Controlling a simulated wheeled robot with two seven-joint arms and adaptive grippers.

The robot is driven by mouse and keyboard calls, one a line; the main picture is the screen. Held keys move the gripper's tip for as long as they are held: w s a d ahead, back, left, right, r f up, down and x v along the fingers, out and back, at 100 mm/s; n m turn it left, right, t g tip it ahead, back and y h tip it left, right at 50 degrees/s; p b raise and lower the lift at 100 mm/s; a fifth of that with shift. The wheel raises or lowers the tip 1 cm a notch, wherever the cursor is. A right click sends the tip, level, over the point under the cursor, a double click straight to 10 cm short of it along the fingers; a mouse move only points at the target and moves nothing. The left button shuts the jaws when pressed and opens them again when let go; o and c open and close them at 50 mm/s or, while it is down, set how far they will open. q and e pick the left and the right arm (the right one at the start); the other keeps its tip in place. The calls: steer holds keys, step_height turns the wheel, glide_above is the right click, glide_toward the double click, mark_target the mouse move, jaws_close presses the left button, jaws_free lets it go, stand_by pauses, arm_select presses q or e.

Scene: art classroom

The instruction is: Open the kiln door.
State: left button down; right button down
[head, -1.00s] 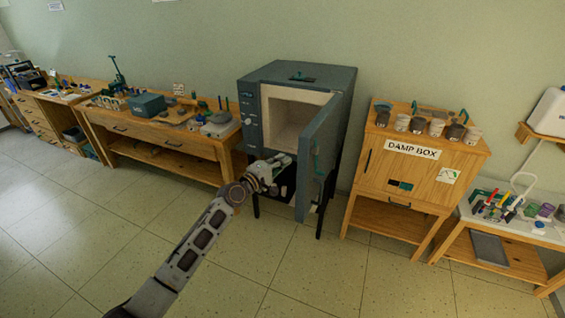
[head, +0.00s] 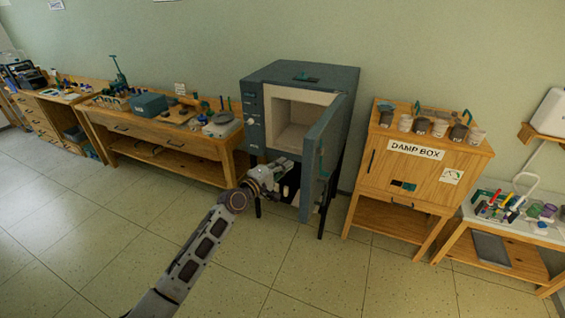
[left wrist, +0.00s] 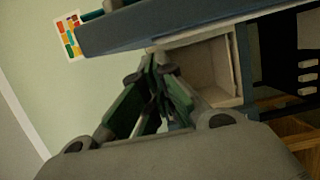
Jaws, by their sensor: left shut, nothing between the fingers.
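The kiln (head: 285,75) is a dark blue-grey box on dark legs against the wall. Its door (head: 318,160) stands wide open, swung out to the right and toward me, and the pale chamber (head: 292,122) shows empty. My left gripper (head: 284,170) is in front of the kiln, low by the chamber opening and left of the door. In the left wrist view the green fingers (left wrist: 158,95) are closed together with nothing between them. The door (left wrist: 180,22) crosses the top of that view and the chamber (left wrist: 210,65) lies behind the fingers. I cannot tell whether the gripper touches the door.
A wooden damp box (head: 420,172) with several cups on top stands right of the kiln, close to the door's side. A wooden workbench (head: 165,143) with tools is on the left. The tiled floor (head: 330,275) in front is clear.

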arm_select(q)
steer(key=s+d, duration=0.2)
steer(key=s, duration=0.5)
stand_by(0.4)
stand_by(0.3)
